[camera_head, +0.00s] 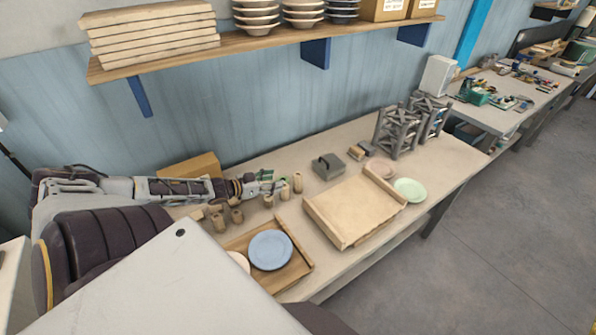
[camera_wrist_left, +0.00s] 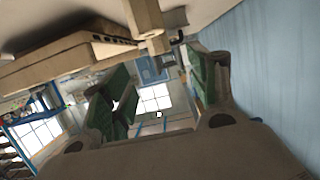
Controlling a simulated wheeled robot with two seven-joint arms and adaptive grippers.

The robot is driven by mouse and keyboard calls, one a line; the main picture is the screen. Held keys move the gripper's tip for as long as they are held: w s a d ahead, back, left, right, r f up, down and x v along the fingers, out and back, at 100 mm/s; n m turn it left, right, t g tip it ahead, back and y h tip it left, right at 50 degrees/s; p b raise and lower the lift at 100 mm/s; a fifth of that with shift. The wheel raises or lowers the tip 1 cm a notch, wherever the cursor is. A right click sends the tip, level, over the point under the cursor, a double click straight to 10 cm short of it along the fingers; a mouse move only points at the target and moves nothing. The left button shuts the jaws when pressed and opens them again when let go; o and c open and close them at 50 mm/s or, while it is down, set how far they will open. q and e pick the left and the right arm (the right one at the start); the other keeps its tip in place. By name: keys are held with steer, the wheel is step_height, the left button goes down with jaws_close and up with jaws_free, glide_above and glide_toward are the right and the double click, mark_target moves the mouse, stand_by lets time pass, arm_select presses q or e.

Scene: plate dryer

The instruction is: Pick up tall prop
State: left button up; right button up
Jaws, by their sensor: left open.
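Several small tan wooden props stand on the workbench around my left gripper in the head view. The tallest-looking is an upright prop (camera_head: 298,182) just right of the fingertips, with another prop (camera_head: 284,192) close beside it. Shorter props (camera_head: 217,222) stand nearer to my arm. My left gripper (camera_head: 272,185) reaches low over the bench from the left, open. In the left wrist view, a tan prop (camera_wrist_left: 147,22) shows beyond the open green-padded fingers (camera_wrist_left: 158,88), towards the top of the tilted picture. Nothing is clearly held. My right gripper is not in view.
A wooden tray with a blue plate (camera_head: 271,250) lies at the front. A larger tan tray (camera_head: 352,211), a grey box (camera_head: 328,166), a green plate (camera_head: 410,190) and grey racks (camera_head: 398,132) stand to the right. A shelf (camera_head: 250,42) overhangs the wall side.

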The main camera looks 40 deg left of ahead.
mark_target(294, 176)
arm_select(q)
steer(key=shift+b+x, duration=1.2)
steer(key=shift+x, duration=1)
steer(key=shift+b+x, duration=1.35)
steer(key=shift+b, duration=0.6)
